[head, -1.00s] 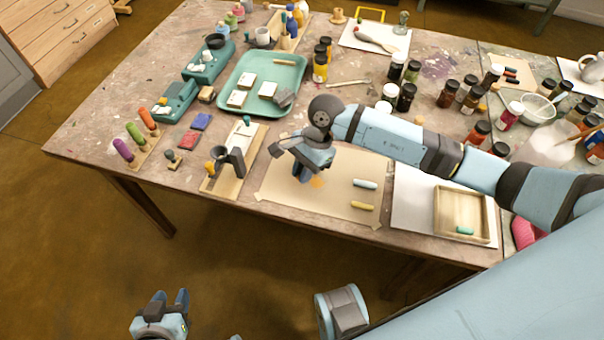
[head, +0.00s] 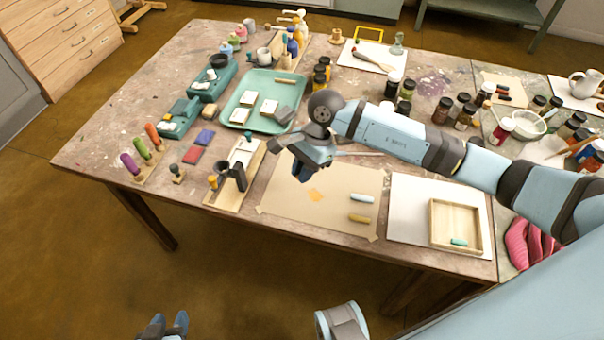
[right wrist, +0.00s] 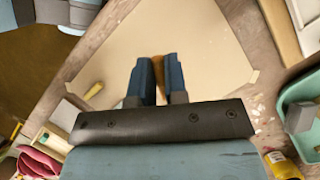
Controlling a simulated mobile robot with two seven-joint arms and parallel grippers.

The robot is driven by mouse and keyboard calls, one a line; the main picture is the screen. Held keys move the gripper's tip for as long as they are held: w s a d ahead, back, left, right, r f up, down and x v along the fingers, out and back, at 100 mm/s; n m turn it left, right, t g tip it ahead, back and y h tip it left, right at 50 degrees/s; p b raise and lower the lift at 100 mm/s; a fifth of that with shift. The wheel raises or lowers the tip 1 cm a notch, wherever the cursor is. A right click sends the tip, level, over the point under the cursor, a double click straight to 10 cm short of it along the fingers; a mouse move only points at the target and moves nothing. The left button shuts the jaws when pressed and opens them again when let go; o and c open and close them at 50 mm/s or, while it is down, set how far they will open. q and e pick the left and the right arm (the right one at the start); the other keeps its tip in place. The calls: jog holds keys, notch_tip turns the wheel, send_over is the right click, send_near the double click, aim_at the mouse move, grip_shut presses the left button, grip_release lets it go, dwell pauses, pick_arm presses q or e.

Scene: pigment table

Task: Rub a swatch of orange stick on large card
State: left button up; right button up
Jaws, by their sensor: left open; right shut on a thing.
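The large tan card (head: 334,222) lies taped flat on the table. An orange swatch (head: 315,195) shows on it, left of its middle. My right gripper (head: 300,174) is over the card's far left part, just behind the swatch in the head view. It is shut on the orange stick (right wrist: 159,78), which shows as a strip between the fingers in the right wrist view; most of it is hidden. Whether the stick touches the card cannot be told. My left gripper (head: 166,324) is open and empty, low in front of the table, partly cut off by the bottom edge.
A pale blue stick (head: 362,198) and a yellow stick (head: 359,218) lie on the card's right side. Right of it a wooden tray (head: 436,245) with a teal stick rests on a white sheet (head: 408,222). A wooden board with a dark holder (head: 238,178) stands close on the left.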

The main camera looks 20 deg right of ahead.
pick_arm(q)
jog(key=shift+s+a, duration=0.25)
jog(key=shift+s, duration=0.15)
pick_arm(e)
jog(key=shift+r, duration=0.8)
pick_arm(q)
jog(key=shift+w+d+r, duration=0.1)
jog(key=shift+d+r, duration=0.1)
jog(key=shift+d, duration=0.05)
